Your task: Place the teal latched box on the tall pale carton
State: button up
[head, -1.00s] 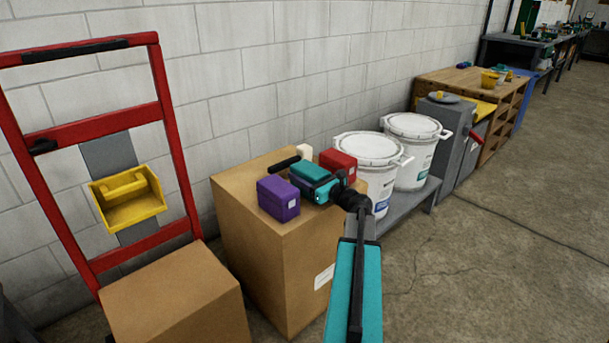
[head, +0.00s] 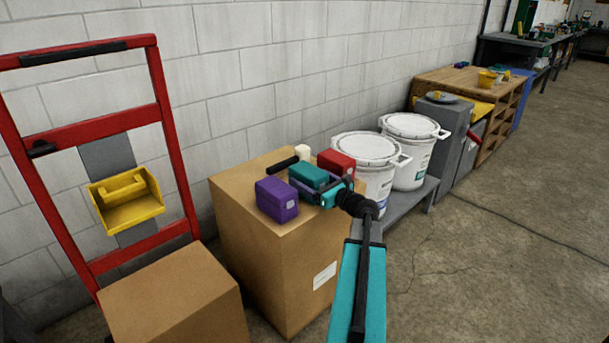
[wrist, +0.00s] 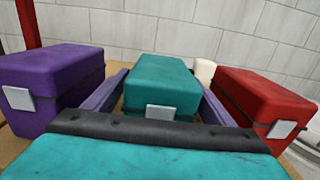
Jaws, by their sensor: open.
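The teal latched box (head: 309,175) sits on top of the tall pale carton (head: 290,265), between a purple box and a red box. In the wrist view the teal box (wrist: 162,82) looks upright, its pale latch facing me. My gripper (head: 316,186) is open at the carton top. In the wrist view its two purple-grey fingers (wrist: 163,96) stand on either side of the teal box, with narrow gaps seeming to show. The box's lower front is hidden behind my gripper's dark edge.
The purple box (head: 277,199) is close on the left and the red box (head: 337,163) close on the right. A black cylinder (head: 283,164) and a cream object (head: 303,151) are behind. White buckets (head: 366,149) stand right; a lower carton (head: 175,295) is front left.

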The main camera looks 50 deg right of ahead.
aim_at(322, 184)
jog(key=s, duration=0.3)
jog(key=s+p, duration=0.1)
jog(key=s, duration=0.4)
jog(key=shift+s+a, duration=0.35)
jog(key=shift+s, duration=0.05)
jog(key=shift+r+p, duration=0.1)
jog(key=shift+p, duration=0.2)
